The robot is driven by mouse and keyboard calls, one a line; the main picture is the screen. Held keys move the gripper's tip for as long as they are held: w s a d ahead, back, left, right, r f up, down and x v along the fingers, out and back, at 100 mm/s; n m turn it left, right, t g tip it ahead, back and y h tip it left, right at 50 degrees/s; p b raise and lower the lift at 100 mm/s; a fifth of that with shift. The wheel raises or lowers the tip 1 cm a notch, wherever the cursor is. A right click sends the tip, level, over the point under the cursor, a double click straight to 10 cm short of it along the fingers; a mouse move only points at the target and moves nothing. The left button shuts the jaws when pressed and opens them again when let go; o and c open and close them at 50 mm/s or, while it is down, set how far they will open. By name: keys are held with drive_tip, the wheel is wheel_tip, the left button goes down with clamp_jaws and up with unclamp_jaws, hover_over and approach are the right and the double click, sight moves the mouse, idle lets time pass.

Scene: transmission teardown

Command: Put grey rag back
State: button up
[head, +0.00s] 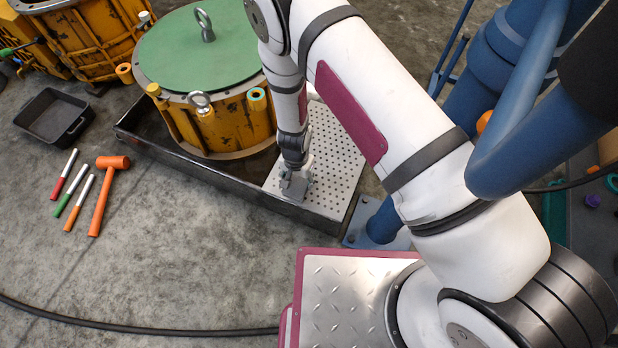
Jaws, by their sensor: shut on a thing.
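My gripper (296,184) is low over the front part of the perforated plate (335,160), at the right end of a dark metal tray (225,186). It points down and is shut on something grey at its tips. This is small and hard to tell from the fingers, but fits the grey rag. I cannot tell whether it touches the plate. No other grey rag shows.
A yellow transmission housing with a green lid (200,48) and lifting eyes stands in the tray, left of my gripper. An orange mallet (105,190), several markers (72,190) and an empty black bin (55,116) lie on the floor at left. A blue post (480,95) stands at right.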

drive_tip(key=w+d, duration=0.3)
drive_tip(key=shift+f, duration=0.2)
drive_tip(key=shift+w+f+b, duration=0.1)
drive_tip(key=shift+f+b, duration=1.35)
drive_tip(key=shift+f, duration=0.3)
drive_tip(key=shift+f, duration=0.15)
drive_tip(key=o, duration=1.1)
drive_tip(key=shift+r+p, duration=1.7)
drive_tip(key=shift+r, duration=2.2)
